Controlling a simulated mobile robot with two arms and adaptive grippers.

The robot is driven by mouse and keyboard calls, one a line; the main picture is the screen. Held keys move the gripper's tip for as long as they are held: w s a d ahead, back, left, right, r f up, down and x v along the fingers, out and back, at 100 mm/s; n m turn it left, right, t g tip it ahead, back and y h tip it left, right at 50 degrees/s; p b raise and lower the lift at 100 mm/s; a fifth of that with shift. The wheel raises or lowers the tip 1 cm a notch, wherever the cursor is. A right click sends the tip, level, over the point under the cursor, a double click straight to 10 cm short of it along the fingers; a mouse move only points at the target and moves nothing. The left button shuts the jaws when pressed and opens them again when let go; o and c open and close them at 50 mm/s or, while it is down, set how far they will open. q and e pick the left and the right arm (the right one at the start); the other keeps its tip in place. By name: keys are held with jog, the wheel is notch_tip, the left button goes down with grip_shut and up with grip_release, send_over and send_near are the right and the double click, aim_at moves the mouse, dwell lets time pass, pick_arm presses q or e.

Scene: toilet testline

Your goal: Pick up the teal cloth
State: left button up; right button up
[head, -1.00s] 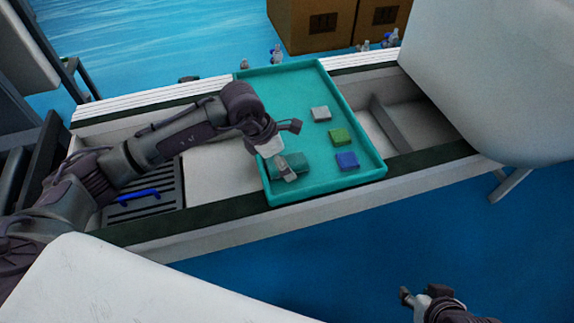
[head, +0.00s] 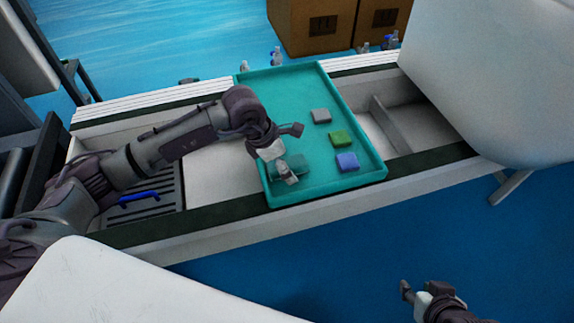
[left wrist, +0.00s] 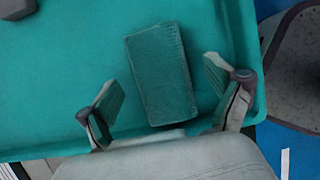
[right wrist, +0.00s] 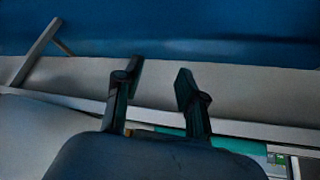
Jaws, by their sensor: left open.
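The teal cloth (head: 293,164) is a folded dark teal block lying in the teal tray (head: 335,97), near its front left corner. In the left wrist view the cloth (left wrist: 162,75) lies between and ahead of the spread fingers of my left gripper (left wrist: 168,98). My left gripper (head: 285,172) is open, over the cloth in the head view and partly hiding it. Whether a finger touches the cloth I cannot tell. My right gripper (head: 408,291) is at the lower right of the head view, away from the tray. In the right wrist view its fingers (right wrist: 158,88) are apart and empty.
Grey (head: 321,116), green (head: 341,138) and blue (head: 347,161) blocks lie in the tray's right half. A blue-handled item (head: 139,196) lies on the slatted rack at left. A white rounded body (head: 490,75) stands at the right.

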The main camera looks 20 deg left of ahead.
aim_at(293, 161)
pick_arm(q)
jog(key=shift+f, duration=0.15)
pick_arm(e)
jog(key=shift+w+a+r+t, duration=0.15)
jog(key=shift+w+t, duration=0.1)
jog(key=shift+w, duration=0.15)
jog(key=shift+w+a+r+t, duration=0.15)
jog(key=shift+w+t, duration=0.1)
jog(key=shift+w, duration=0.15)
dwell(0.5)
pick_arm(q)
jog(key=c, duration=1)
jog(key=shift+c, duration=0.2)
pick_arm(e)
jog(key=shift+s, duration=0.15)
